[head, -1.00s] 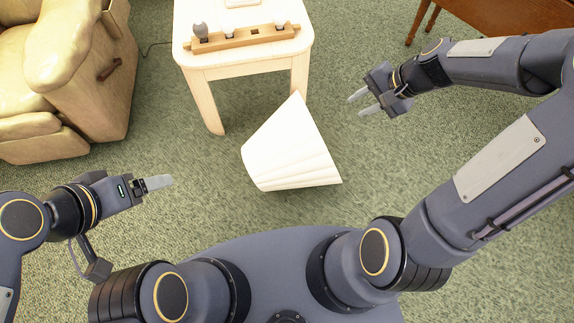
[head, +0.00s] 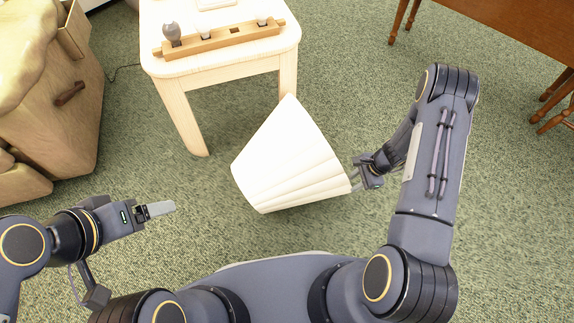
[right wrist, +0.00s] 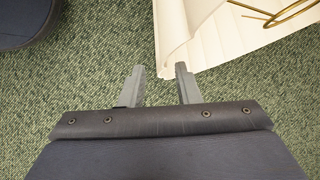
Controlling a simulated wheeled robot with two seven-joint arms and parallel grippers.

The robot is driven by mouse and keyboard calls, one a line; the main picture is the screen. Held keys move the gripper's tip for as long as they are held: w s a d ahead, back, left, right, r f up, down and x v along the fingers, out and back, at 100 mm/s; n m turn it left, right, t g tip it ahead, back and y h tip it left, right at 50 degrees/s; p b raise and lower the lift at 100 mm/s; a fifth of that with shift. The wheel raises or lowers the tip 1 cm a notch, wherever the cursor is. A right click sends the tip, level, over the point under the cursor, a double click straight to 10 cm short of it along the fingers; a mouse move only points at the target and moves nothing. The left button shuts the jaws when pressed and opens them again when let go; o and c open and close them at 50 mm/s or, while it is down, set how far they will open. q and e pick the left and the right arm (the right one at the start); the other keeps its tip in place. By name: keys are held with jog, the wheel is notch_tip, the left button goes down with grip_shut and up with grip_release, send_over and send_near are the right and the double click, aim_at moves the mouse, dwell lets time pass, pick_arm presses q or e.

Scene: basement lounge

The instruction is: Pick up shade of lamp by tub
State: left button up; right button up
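The lamp shade (head: 290,160) is a cream, pleated cone lying on its side on the green carpet in front of the small wooden table. In the right wrist view its rim (right wrist: 190,58) and a brass wire fitting (right wrist: 275,16) show. My right gripper (head: 357,181) is at the right end of the shade, by its rim.
The pale wooden table (head: 215,62) holds a wooden rack (head: 220,38) with small items. A cream armchair (head: 50,110) stands at the left. A brown wooden table (head: 500,25) is at the upper right.

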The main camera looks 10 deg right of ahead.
aim_at(348, 185)
jog(key=b+x, duration=0.1)
jog(key=x, duration=0.3)
jog(key=shift+a, duration=0.3)
grip_shut()
dwell(1.1)
